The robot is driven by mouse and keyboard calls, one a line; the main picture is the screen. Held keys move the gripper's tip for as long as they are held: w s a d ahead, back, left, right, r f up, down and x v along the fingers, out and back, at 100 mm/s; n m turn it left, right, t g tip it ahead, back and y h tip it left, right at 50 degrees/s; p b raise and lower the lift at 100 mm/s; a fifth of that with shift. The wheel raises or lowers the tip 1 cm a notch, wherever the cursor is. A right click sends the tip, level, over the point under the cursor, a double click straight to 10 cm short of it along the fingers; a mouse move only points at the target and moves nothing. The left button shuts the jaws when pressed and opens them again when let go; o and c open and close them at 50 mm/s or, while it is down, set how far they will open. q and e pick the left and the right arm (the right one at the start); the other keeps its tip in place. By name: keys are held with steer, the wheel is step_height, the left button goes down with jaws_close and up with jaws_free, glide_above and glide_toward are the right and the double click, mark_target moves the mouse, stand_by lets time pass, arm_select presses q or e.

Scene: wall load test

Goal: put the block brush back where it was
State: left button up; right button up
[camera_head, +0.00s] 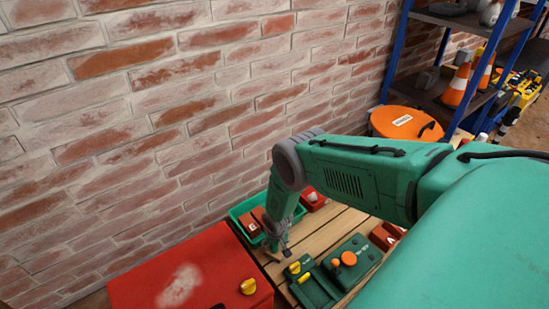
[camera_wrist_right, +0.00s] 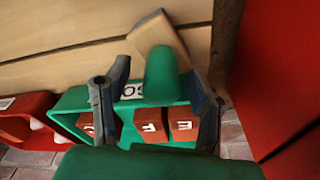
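The block brush (camera_wrist_right: 164,76) shows in the right wrist view as a green rounded handle with a pale wooden block beyond it. My right gripper (camera_wrist_right: 157,92) has its dark fingers spread on either side of the green handle, with gaps visible on both sides; I see no clear contact. My left gripper is not in view.
The green bin holds red lettered blocks (camera_wrist_right: 152,127). A red box (camera_head: 205,275) with a yellow knob stands at left. Green units (camera_head: 350,262) with knobs sit on the table at right. A brick wall is behind; a shelf with cones (camera_head: 457,84) is at back right.

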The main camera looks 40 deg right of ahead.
mark_target(276, 254)
step_height(276, 254, up, 11)
steer(key=s+p, duration=0.1)
steer(key=p, duration=0.5)
steer(key=s+a+r+n, duration=0.2)
steer(key=s+a+r, duration=0.2)
steer(key=s+r, duration=0.2)
steer(key=s+a+r+n, duration=0.2)
steer(key=s+a+r, duration=0.2)
steer(key=s+r, duration=0.3)
steer(key=s+a+r+n+g, duration=0.1)
steer(key=s+a+r+n, duration=0.1)
steer(key=s+r, duration=0.5)
steer(key=s+a, duration=0.1)
steer(key=s, duration=0.3)
steer(key=shift+s+a+y, duration=0.4)
steer(key=shift+r, duration=0.15)
step_height(276, 254, up, 12)
steer(key=p, duration=1.2)
